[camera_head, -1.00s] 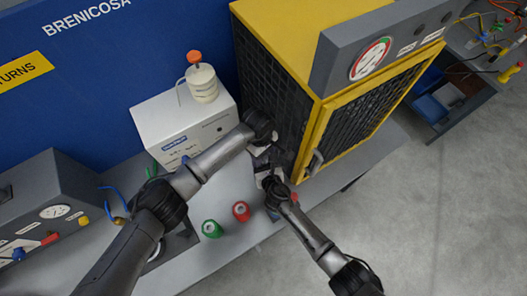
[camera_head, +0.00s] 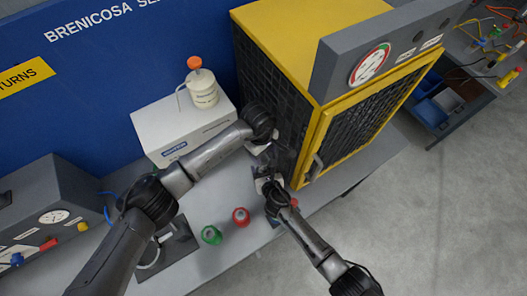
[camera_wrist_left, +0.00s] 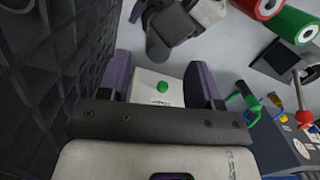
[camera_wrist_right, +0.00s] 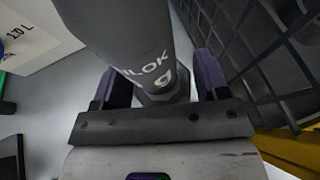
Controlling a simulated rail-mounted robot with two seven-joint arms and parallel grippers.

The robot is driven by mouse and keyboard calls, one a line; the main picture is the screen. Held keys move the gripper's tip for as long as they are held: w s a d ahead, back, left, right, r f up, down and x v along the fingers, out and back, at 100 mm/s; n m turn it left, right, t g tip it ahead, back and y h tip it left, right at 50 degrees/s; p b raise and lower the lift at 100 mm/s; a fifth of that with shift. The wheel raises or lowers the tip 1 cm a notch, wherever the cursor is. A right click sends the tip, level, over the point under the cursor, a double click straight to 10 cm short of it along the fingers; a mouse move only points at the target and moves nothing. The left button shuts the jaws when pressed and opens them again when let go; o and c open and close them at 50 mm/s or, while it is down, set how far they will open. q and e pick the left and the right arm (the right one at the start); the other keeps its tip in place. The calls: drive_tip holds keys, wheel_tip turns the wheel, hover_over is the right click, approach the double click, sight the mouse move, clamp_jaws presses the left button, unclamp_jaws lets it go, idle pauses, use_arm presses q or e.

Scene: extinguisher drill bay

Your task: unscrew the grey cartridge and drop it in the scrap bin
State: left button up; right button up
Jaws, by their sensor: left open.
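My left gripper (camera_head: 262,147) is beside the dark mesh cage, with its fingers apart. In the left wrist view, a pale block with a green dot (camera_wrist_left: 160,86) shows beyond the gap between the fingers; I cannot tell what it is. My right gripper (camera_head: 266,177) is just below the left one, close to it. In the right wrist view, a lettered grey cylinder (camera_wrist_right: 135,42), likely the grey cartridge, reaches down between its spread fingers. A firm grip on it does not show. The arms hide the cylinder in the head view. I cannot make out which container is the scrap bin.
A red cylinder (camera_head: 241,217) and a green cylinder (camera_head: 211,235) stand on the grey bench. A white box (camera_head: 160,135) with a cream, orange-topped bottle (camera_head: 203,90) stands behind. The yellow-framed mesh cage (camera_head: 283,45) borders the grippers. Blue trays (camera_head: 431,113) sit at the right.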

drive_tip(key=o, duration=0.4)
drive_tip(key=shift+r, duration=0.1)
use_arm(q)
drive_tip(key=shift+r, duration=0.15)
use_arm(e)
drive_tip(key=shift+s+d+r, duration=0.1)
drive_tip(key=shift+s, duration=0.2)
use_arm(q)
wheel_tip(320, 180, up, 2)
drive_tip(key=shift+p, duration=1.2)
use_arm(e)
drive_tip(key=v, duration=1.2)
drive_tip(key=shift+s+d, duration=0.1)
drive_tip(key=shift+s, duration=0.4)
drive_tip(key=c, duration=0.3)
drive_tip(key=shift+r, duration=0.1)
drive_tip(key=shift+c, duration=1.2)
